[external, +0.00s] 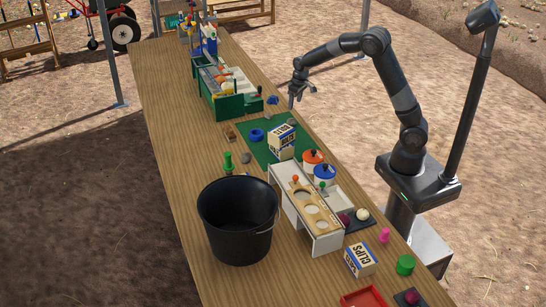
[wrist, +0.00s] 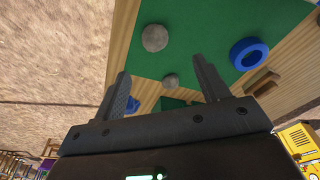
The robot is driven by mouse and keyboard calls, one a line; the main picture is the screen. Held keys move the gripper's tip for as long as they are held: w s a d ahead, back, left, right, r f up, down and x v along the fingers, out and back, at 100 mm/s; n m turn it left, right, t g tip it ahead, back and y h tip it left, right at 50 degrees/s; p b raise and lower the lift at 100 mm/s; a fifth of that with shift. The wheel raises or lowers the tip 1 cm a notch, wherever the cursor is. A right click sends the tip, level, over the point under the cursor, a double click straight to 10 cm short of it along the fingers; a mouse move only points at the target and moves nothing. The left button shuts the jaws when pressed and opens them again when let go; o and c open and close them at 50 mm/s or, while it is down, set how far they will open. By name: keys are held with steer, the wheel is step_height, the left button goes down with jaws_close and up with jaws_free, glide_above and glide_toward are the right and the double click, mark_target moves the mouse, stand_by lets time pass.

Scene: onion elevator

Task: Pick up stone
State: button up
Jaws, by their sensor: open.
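In the wrist view a rounded grey stone (wrist: 155,38) lies on the green mat (wrist: 205,25). A smaller grey stone (wrist: 171,80) shows between the fingers, near the mat's edge. In the external view one small grey stone (external: 268,116) lies by the mat's far edge, and another grey stone (external: 245,157) lies near its left side. I cannot match every stone between the views. My gripper (external: 302,98) is open and empty, above the right edge of the table beside the mat. Its fingers also show apart in the wrist view (wrist: 161,67).
A blue ring (external: 257,135) and a box marked bolts (external: 282,137) stand on the mat. A green crate (external: 228,105) is beyond it. A white organizer (external: 305,208), pots and a black bucket (external: 238,225) stand nearer. A wooden block (external: 230,133) lies left of the mat.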

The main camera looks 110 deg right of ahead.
mark_target(291, 119)
steer(key=f, duration=0.3)
steer(key=d+f, duration=0.1)
steer(key=f, duration=0.3)
steer(key=d+f, duration=0.1)
steer(key=f, duration=0.3)
steer(key=shift+w+f, duration=0.15)
steer(key=shift+f, duration=0.1)
steer(key=shift+c, duration=0.2)
steer(key=c, duration=1.1)
steer(key=shift+r, duration=0.15)
steer(key=shift+c, duration=0.2)
steer(key=r, duration=0.4)
steer(key=shift+s+d+r, duration=0.1)
steer(key=shift+s+r, duration=0.1)
steer(key=s+d+r, duration=0.1)
steer(key=s+r, duration=0.5)
steer(key=s, duration=0.5)
steer(key=shift+r, duration=0.2)
